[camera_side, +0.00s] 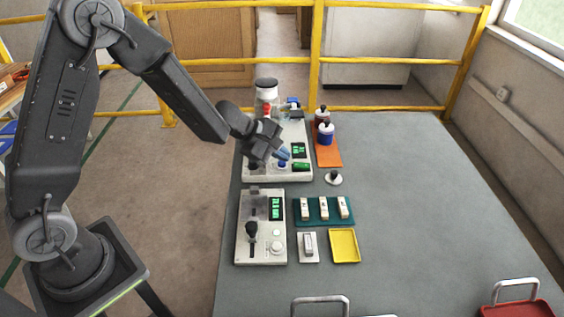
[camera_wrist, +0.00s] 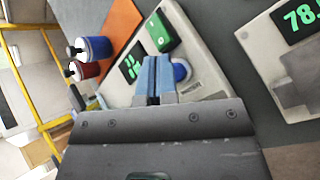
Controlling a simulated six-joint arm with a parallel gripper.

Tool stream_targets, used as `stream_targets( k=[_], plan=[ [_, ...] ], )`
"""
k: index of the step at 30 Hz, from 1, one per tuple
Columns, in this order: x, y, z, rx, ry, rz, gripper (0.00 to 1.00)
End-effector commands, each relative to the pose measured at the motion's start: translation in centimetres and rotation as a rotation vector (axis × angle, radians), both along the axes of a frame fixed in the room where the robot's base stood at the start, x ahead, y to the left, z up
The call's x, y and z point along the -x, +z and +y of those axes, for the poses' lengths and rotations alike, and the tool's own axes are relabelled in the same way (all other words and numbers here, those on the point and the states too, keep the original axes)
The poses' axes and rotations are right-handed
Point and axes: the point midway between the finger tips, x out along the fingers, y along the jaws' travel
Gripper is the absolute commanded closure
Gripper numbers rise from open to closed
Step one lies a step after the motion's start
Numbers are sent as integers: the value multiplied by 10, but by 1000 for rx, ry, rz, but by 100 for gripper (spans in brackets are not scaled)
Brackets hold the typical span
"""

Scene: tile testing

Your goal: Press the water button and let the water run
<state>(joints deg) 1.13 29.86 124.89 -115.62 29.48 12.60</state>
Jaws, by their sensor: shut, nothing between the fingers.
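The white machine (camera_side: 262,176) with a round blue button (camera_side: 282,164), a green button (camera_side: 301,167) and a green-digit display (camera_side: 298,149) stands at the far left of the table. I take the blue button as the water button; no label is readable. My gripper (camera_side: 285,153) is shut and empty, its blue fingertips over the machine near the blue button. In the wrist view, my gripper (camera_wrist: 155,62) has its fingers together, with the blue button (camera_wrist: 180,71) just right of them, partly hidden, and the green button (camera_wrist: 160,33) beyond the tips. I cannot tell whether the fingers touch the blue button.
Blue-and-white and dark red jars (camera_side: 325,132) stand on an orange mat (camera_side: 328,157) to the right. A second device (camera_side: 246,253) with a dark knob is in front. A teal rack (camera_side: 313,219) and yellow tray (camera_side: 345,246) sit beside it.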

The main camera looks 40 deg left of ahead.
Motion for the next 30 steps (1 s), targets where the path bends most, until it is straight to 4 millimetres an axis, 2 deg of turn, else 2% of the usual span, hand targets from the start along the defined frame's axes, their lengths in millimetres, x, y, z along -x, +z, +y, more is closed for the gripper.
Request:
stream_targets(
  k=[30],
  plan=[
    [0, -9, 0, 0, -1, 1, 100]
  ],
)
